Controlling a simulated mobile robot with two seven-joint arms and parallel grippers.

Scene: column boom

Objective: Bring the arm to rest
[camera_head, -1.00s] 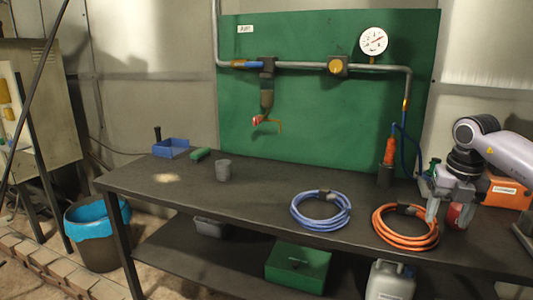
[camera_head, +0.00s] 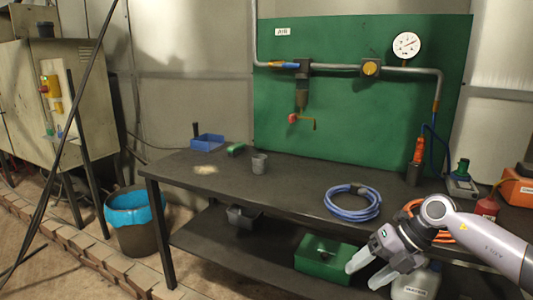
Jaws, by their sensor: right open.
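My right arm (camera_head: 492,245) comes in from the lower right. Its gripper (camera_head: 365,273) is open, with the two pale fingers apart and nothing seen between them. It is in front of the dark workbench (camera_head: 290,190), pointing down and left. It overlaps the green box (camera_head: 325,257) on the lower shelf in the picture; I cannot tell how far apart they are. My left gripper is not in view.
On the bench are a blue hose coil (camera_head: 352,215), an orange hose coil (camera_head: 412,206) partly hidden by my arm, a red object (camera_head: 487,207), a grey cup (camera_head: 259,164) and an orange box (camera_head: 518,192). A pale container (camera_head: 415,284) stands low behind my gripper. Floor at lower left is open.

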